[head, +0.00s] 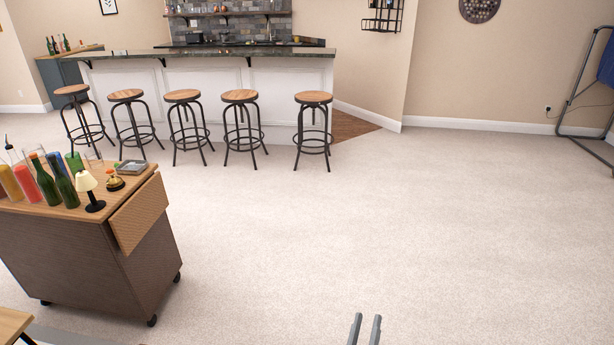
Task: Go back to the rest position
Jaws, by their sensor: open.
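My gripper (365,329) shows at the bottom edge of the head view, right of centre. Only its two grey fingers are in view. They stand apart with carpet showing between them, so it is open, and nothing is seen between the fingers. The rest of the gripper and the arm are below the picture. The fingers are well to the right of the wheeled cart (75,262) and touch nothing that I can see.
Bottles (62,180), a small lamp (90,190) and a bell (115,181) stand on the cart. Several stools (240,97) line the white bar (200,85). A wooden table corner (12,325) shows bottom left. A metal frame (580,90) stands at right. The middle carpet is clear.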

